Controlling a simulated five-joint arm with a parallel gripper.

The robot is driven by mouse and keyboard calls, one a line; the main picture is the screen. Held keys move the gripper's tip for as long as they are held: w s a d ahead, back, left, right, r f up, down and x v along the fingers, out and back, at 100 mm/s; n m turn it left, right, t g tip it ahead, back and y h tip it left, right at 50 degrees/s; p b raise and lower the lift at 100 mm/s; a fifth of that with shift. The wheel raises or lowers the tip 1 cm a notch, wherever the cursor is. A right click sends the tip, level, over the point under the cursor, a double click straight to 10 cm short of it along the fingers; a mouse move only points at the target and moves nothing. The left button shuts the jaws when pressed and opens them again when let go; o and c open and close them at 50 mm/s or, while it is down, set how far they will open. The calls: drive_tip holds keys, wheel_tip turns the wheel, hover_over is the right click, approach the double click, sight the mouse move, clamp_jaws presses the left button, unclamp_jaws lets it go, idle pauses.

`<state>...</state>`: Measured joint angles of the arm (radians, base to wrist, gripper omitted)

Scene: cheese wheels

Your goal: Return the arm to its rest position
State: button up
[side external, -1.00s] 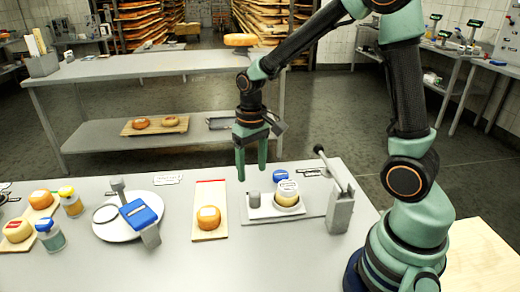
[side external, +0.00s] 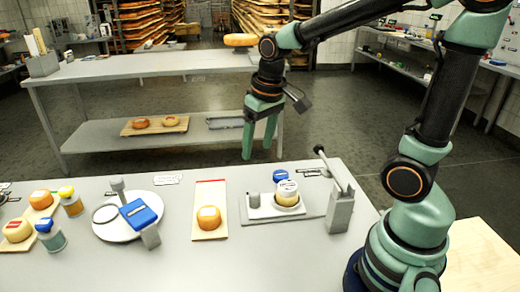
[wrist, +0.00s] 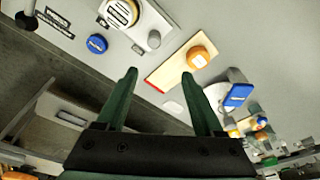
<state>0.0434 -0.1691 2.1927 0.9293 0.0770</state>
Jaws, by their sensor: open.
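My gripper (side external: 260,138) is open and empty, with its green fingers pointing down above and behind the grey work table (side external: 175,245) in the side view. In the wrist view, the two fingers of my gripper (wrist: 166,95) stand apart with nothing between them. A small wheel of cheese with a white label (side external: 287,194) sits on a white tray (side external: 262,212) below and to the right of the fingers. An orange cheese wheel (side external: 209,217) sits on a wooden board with a red strip (side external: 210,190). My gripper touches none of these.
A lever device (side external: 340,205) stands at the table's right. A white round plate with a blue-topped device (side external: 138,212), jars (side external: 71,203) and more cheeses (side external: 17,229) are at the left. A shelved table (side external: 170,68) stands behind. The air around my gripper looks clear.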

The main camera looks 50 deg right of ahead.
drive_tip(key=s+a+r+n+t, duration=0.1)
drive_tip(key=s+r+t, duration=0.2)
drive_tip(key=s+r, duration=0.2)
drive_tip(key=shift+s+a, duration=0.25)
drive_tip(key=shift+s, duration=0.15)
